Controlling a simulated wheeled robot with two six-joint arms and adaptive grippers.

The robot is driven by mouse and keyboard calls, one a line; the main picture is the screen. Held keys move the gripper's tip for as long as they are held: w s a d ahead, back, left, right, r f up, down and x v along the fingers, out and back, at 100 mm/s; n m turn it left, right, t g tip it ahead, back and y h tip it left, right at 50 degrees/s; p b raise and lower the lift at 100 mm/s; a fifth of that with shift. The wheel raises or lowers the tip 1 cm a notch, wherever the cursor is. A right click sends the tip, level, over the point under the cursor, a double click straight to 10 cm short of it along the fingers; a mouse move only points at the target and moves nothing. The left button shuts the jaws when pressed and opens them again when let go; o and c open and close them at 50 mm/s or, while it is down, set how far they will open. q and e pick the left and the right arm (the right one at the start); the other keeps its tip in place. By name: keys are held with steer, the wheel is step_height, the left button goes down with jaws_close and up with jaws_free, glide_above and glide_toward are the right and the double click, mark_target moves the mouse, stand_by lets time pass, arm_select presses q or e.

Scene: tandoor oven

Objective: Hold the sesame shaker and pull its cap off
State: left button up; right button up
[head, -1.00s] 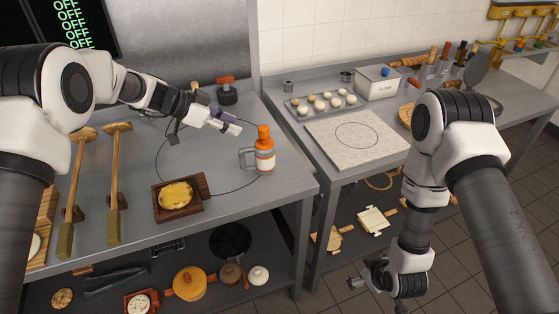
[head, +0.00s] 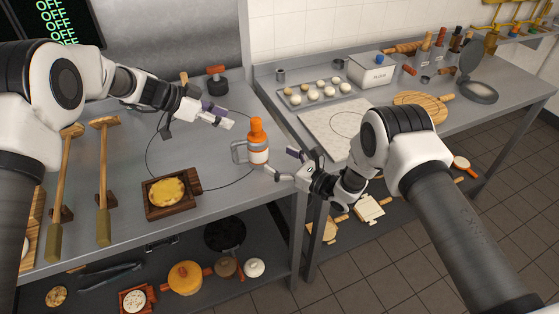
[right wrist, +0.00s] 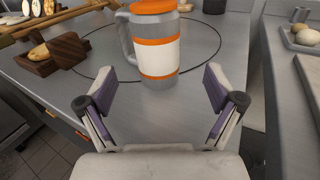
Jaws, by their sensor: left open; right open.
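The sesame shaker (head: 257,154) stands upright on the steel counter, with an orange cap (head: 257,128) on top, a white label and a grey handle on its left side. In the right wrist view the shaker (right wrist: 158,56) stands ahead, between the lines of the fingers but beyond their tips; its top is cut off by the frame. My right gripper (head: 280,163) is open and empty, just right of the shaker; it also shows in the right wrist view (right wrist: 160,92). My left gripper (head: 200,122) is open and empty, left of and behind the shaker.
A wooden tray with a yellow-topped bread (head: 168,191) lies left of the shaker. Two wooden-handled tools (head: 103,180) lie further left. A marble board (head: 335,130), a dough-ball tray (head: 316,95) and a flour box (head: 371,72) occupy the right counter. A gap separates the counters.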

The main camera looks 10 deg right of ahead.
mark_target(266, 154)
steer(key=shift+a+n, duration=0.3)
steer(key=shift+a, duration=0.1)
steer(key=x, duration=0.6)
steer(key=shift+w+a+f, duration=0.15)
steer(key=shift+w+a, duration=0.1)
steer(key=shift+w, duration=0.05)
steer(key=shift+w+a, duration=0.15)
steer(key=shift+a, duration=0.05)
steer(key=c, duration=1.5)
steer(key=o, duration=0.5)
steer(key=c, duration=0.4)
